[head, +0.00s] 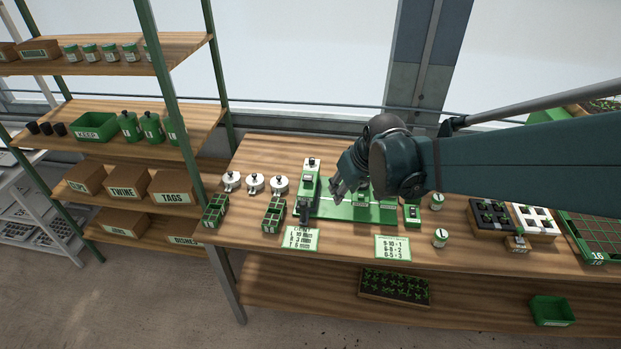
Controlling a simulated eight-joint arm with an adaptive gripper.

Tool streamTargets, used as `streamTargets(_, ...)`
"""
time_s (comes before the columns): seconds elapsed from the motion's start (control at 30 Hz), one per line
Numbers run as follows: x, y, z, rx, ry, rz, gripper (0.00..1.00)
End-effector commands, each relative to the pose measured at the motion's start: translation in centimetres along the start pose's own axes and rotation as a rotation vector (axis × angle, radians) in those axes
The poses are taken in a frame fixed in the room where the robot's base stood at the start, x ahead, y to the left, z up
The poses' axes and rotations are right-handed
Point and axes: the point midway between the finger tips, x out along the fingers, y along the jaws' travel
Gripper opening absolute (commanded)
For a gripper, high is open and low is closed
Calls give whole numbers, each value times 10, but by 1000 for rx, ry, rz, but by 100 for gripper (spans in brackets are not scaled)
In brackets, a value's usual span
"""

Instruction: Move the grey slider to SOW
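The green tray seeder (345,211) stands on the wooden bench near the middle of the view. A dark grey part (304,213) sits at its left end; I cannot tell whether this is the grey slider. No SOW marking is legible. My gripper (336,191) reaches in from the right and hangs over the left half of the seeder, just right of its raised left block. The fingers are small and partly hidden by the wrist, so their opening is unclear. My arm hides part of the seeder's back and middle.
White lidded pots (255,183) and green divided boxes (273,215) stand left of the seeder. Two printed cards (301,238) lie in front. Small jars (440,237), a black seedling tray (491,218) and a white tray (533,219) stand to the right.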

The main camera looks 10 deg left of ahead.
Motion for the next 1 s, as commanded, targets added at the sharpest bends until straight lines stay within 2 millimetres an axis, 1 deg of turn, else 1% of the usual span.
streamTargets(0.03, 7, -4, -7, -14, -4, -7, 29)
streamTargets(0.2, 32, -18, -24, -60, -15, -32, 29)
streamTargets(0.43, 69, -40, -44, -124, -32, -67, 29)
streamTargets(0.6, 94, -55, -54, -165, -42, -89, 29)
streamTargets(0.8, 111, -65, -59, -193, -49, -104, 29)
streamTargets(1.0, 115, -68, -60, -199, -51, -108, 29)
